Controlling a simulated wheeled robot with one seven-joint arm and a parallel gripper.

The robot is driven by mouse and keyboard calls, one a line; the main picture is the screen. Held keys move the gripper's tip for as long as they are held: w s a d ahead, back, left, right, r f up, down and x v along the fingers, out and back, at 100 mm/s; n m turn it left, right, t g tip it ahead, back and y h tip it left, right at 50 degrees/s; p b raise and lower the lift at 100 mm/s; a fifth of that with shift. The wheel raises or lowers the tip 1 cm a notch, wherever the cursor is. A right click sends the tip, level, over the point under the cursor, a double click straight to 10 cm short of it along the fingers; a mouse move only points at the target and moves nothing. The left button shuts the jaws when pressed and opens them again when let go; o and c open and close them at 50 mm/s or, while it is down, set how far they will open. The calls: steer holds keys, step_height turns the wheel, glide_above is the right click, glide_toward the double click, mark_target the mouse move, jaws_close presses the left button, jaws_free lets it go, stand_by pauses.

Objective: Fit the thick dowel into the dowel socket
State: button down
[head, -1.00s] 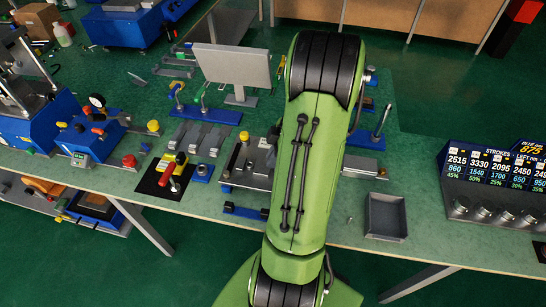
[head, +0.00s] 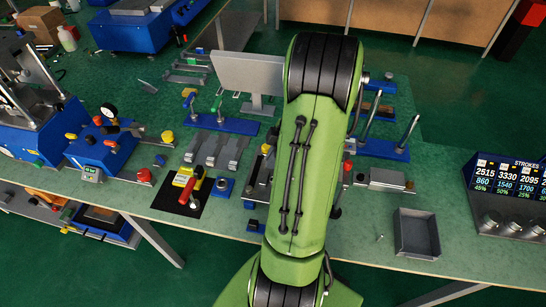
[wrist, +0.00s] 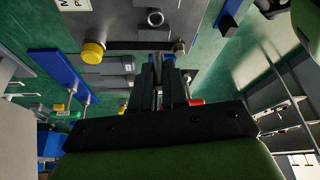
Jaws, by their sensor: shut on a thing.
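In the wrist view my gripper (wrist: 163,62) points away from the camera, its two dark fingers close together with blue at the tips. A narrow grey piece shows between the fingers; I take it for the thick dowel (wrist: 158,98), but most of it is hidden. The tips are over or near a grey plate (wrist: 125,22) with a silver bolt and a dark bar; contact cannot be told. In the head view my green arm hides the gripper and the bench behind it. I cannot clearly make out the dowel socket in either view.
A yellow knob (wrist: 92,52) and a red knob (wrist: 196,101) are near the fingers. A grey tray (head: 417,233) stands at the bench's front right, with a small pin (head: 379,238) beside it. A monitor (head: 250,74) stands behind.

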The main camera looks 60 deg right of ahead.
step_height(320, 180, down, 5)
steer(key=b, duration=0.4)
steer(key=shift+s+f, duration=0.1)
steer(key=shift+f, duration=0.1)
steer(key=shift+r+b, duration=0.1)
steer(key=shift+b, duration=0.55)
stand_by(1.0)
steer(key=shift+f+b, duration=0.4)
steer(key=shift+f, duration=0.05)
steer(key=shift+f+b, duration=0.5)
steer(key=shift+f, duration=0.05)
steer(key=shift+r, duration=0.2)
steer(key=shift+r+p, duration=0.45)
steer(key=shift+r, duration=0.1)
